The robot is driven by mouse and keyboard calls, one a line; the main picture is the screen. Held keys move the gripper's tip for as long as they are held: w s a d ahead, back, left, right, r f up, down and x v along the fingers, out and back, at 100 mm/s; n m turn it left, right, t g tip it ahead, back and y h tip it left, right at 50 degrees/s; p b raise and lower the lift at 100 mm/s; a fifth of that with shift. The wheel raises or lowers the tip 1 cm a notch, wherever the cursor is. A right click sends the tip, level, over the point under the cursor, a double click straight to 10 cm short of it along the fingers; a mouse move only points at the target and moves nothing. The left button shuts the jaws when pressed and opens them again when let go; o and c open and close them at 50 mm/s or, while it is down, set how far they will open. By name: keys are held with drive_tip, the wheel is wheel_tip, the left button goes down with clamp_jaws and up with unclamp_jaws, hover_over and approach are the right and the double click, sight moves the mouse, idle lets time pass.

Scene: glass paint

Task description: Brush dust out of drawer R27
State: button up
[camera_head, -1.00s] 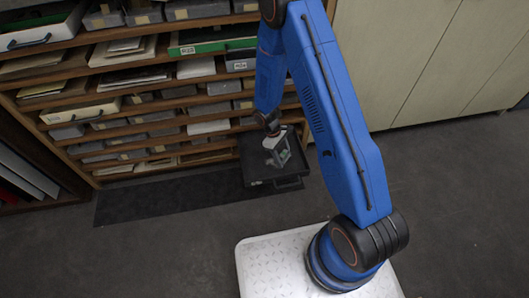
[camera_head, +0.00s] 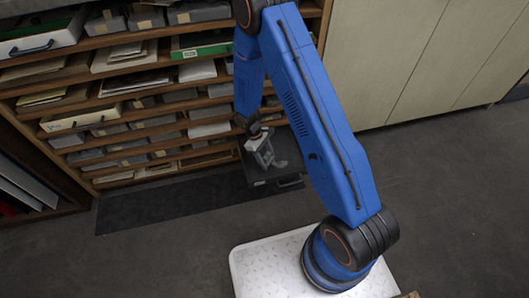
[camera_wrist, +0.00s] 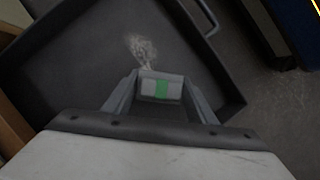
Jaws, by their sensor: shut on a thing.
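A dark drawer (camera_head: 272,183), its label too small to read, stands pulled out low in the shelf unit. The wrist view shows its dark floor (camera_wrist: 75,72), raised walls and handle. A pale patch of dust (camera_wrist: 143,47) lies on the floor beyond my fingertips. My gripper (camera_wrist: 160,98) is shut on a small grey block with a green band, seemingly the brush (camera_wrist: 161,86). Its bristles are hidden, so I cannot tell whether they touch the floor. In the head view my gripper (camera_head: 263,153) is over the drawer's left part.
Wooden shelves (camera_head: 150,128) with boxes, papers and other drawers rise behind and left. Pale cabinet doors (camera_head: 420,60) stand at right. A dark mat (camera_head: 165,205) lies on the floor below the shelves. Open grey floor lies in front.

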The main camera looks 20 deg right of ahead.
drive_tip(key=shift+r, duration=3.6)
